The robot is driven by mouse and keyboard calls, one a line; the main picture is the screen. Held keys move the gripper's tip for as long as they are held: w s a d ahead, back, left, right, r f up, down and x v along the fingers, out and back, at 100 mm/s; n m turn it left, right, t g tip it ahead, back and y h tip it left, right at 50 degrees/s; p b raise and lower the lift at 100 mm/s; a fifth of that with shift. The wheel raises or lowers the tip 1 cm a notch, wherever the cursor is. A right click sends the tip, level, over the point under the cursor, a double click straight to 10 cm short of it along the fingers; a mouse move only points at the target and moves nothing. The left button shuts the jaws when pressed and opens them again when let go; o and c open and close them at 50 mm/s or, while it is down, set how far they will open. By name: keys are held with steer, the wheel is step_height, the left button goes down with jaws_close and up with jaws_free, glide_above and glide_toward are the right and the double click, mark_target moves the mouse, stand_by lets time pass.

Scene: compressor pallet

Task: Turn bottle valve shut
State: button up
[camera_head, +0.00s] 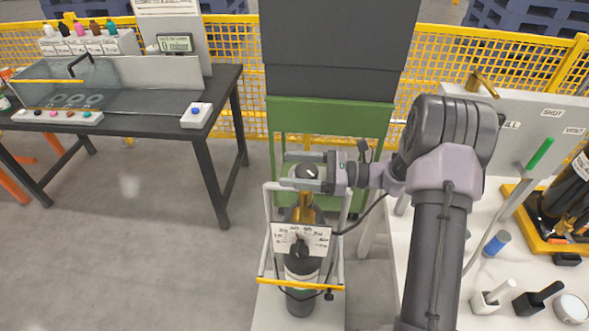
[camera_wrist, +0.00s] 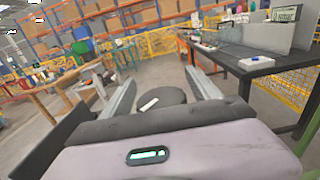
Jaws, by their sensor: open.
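The gas bottle (camera_head: 300,304) stands upright in a small cart, dark with a pale band and a brass-coloured upper part (camera_head: 305,215). Its valve handwheel (camera_head: 308,172) is a dark round knob with a white mark. It also shows in the wrist view (camera_wrist: 170,97), between my jaws. My gripper (camera_head: 301,171) comes in from the right above the bottle. Its two fingers lie on either side of the handwheel, and in the wrist view (camera_wrist: 162,76) gaps show beside the knob, so it is open. A white dial plate (camera_head: 316,238) with a dark pointer hangs before the bottle.
The cart has grey uprights and a yellow front bar (camera_head: 300,285). A green and dark cabinet (camera_head: 330,118) stands close behind. A white bench (camera_head: 440,300) with tools is at right, a black table (camera_head: 150,122) at left. The floor between is clear.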

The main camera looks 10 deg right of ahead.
steer(key=c, duration=1.4)
steer(key=shift+o, duration=0.2)
steer(key=shift+t, duration=0.3)
steer(key=shift+w+d+m+t+h+p, duration=0.2)
steer(key=shift+w+d+m+t+h, duration=0.05)
steer(key=shift+m+t+h, duration=1.3)
steer(key=shift+w+d+m+t+h+p, duration=0.2)
steer(key=shift+w+m+t+h, duration=0.1)
steer(key=shift+m+t+h, duration=1.25)
steer(key=shift+w+d+m+t+h+p, duration=0.15)
steer(key=shift+w+d+m+t+h, duration=0.1)
steer(key=shift+m+t+h, duration=1.25)
steer(key=shift+t, duration=0.3)
steer(key=o, duration=1.4)
steer(key=shift+c, duration=0.2)
